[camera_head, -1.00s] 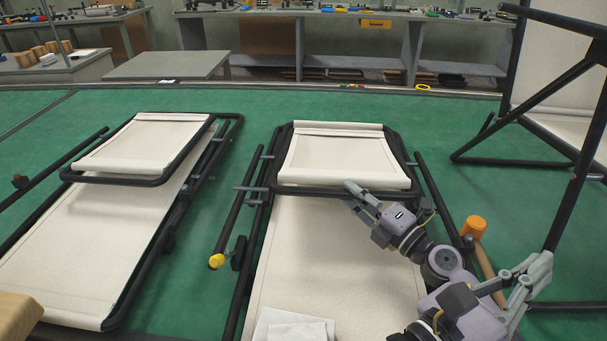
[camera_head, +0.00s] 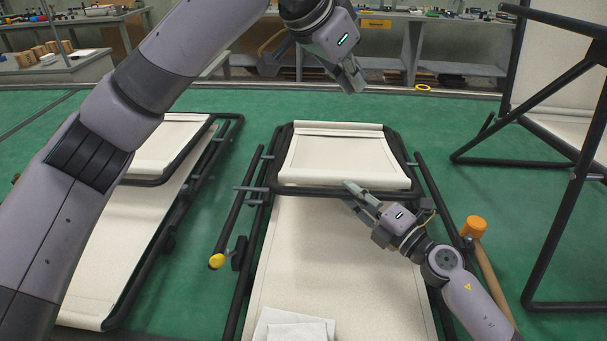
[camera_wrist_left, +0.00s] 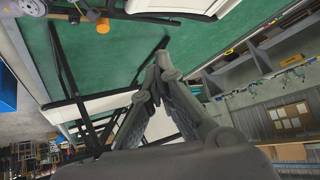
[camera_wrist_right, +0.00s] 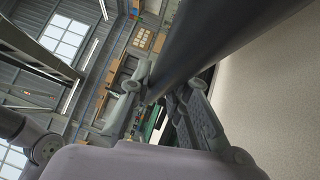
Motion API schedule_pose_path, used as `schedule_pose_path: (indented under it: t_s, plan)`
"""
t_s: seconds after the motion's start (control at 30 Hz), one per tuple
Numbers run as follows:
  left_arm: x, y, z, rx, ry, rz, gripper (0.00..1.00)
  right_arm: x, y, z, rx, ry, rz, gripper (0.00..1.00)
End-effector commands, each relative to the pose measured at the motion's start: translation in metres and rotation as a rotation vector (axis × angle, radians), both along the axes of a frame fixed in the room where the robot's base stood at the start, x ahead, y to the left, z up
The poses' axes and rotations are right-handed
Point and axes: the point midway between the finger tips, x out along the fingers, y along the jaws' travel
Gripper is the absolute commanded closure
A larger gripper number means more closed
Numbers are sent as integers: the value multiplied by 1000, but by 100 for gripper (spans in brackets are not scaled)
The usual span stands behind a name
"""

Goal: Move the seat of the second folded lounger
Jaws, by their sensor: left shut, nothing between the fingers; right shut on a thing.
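Two folded loungers lie side by side on the green floor. The middle one has a cream seat panel (camera_head: 335,158) in a black tube frame, lying over its long cream bed (camera_head: 335,240). My right gripper (camera_head: 354,195) is shut on the near tube of that seat, close to its right corner. The black tube (camera_wrist_right: 215,40) crosses between its fingers in the right wrist view. My left gripper (camera_head: 350,76) is shut and empty, raised high beyond the seat and touching nothing. Its closed fingertips (camera_wrist_left: 160,62) show in the left wrist view.
The left lounger (camera_head: 178,140) is partly hidden behind my left arm. An upright lounger frame (camera_head: 570,150) stands at the right. A mallet with an orange head (camera_head: 474,227) and a yellow-capped bar (camera_head: 217,261) flank the middle lounger. A white cloth (camera_head: 295,327) lies on its near end.

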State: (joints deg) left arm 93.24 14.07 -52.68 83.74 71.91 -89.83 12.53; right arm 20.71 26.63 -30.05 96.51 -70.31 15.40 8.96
Motion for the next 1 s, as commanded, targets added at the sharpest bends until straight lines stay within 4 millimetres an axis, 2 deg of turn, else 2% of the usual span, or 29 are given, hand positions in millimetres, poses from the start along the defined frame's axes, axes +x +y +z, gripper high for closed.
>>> schedule_pose_path:
  t_s: [0.1, 0.2, 0.4, 0.67, 1.0]
  plan:
    - [-3, 24, -20, 2, 195, 248, 100, -1, 1, 0, 3, 1, 4, 100]
    - [-4, 43, -43, 32, 308, 464, 100, -1, 1, 1, 4, 0, 4, 100]
    - [-8, 71, -74, 84, 411, 775, 100, -1, 1, 1, 4, 0, 4, 100]
    - [-7, 80, -95, 100, 436, 882, 100, -1, 1, 1, 4, 0, 4, 100]
    - [13, 80, -160, 100, 434, 879, 100, -1, 1, 1, 4, 0, 4, 100]
